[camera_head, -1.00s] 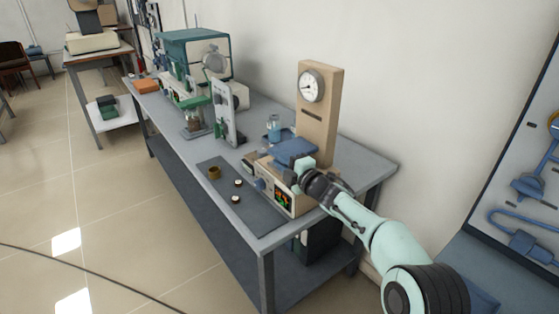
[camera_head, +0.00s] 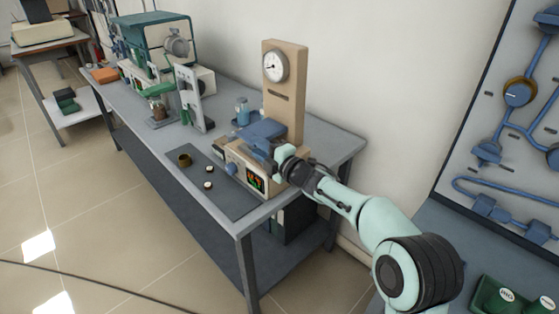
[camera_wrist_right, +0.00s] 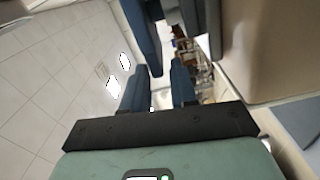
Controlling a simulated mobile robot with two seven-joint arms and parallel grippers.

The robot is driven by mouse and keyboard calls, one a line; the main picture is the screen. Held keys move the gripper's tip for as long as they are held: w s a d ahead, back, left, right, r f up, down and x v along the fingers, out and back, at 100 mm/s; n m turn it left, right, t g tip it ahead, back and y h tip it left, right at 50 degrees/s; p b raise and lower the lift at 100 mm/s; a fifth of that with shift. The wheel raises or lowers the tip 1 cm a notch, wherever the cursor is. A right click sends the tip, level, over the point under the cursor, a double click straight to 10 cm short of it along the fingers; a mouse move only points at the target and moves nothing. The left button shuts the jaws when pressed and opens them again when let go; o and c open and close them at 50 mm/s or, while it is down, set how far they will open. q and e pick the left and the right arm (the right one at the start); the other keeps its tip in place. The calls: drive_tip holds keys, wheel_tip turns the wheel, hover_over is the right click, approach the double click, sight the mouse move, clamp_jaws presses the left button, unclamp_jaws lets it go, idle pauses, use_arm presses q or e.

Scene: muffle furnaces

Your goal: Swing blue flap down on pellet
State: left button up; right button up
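The blue flap (camera_head: 262,131) sits on the beige bench device (camera_head: 250,168), roughly level, at the foot of its tall post with a round dial. My right gripper (camera_head: 279,160) is at the right side of the flap, close to it; the head view does not show whether they touch. In the right wrist view, the fingers (camera_wrist_right: 159,92) stand apart with a gap between them, and blue parts (camera_wrist_right: 142,38) lie just beyond. I cannot make out the pellet under or near the flap. My left gripper is not in view.
A dark mat (camera_head: 215,182) in front of the device holds a brass ring (camera_head: 184,160) and two small pale discs (camera_head: 208,170). A grey upright stand (camera_head: 190,98) and a green furnace (camera_head: 155,42) stand farther left. A tool board (camera_head: 510,110) is at right.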

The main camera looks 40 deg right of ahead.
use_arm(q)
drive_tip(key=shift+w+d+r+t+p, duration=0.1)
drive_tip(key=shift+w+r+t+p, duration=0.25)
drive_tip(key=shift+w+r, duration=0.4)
use_arm(e)
drive_tip(key=s, duration=0.9)
drive_tip(key=shift+s+d, duration=0.35)
drive_tip(key=shift+s, duration=0.05)
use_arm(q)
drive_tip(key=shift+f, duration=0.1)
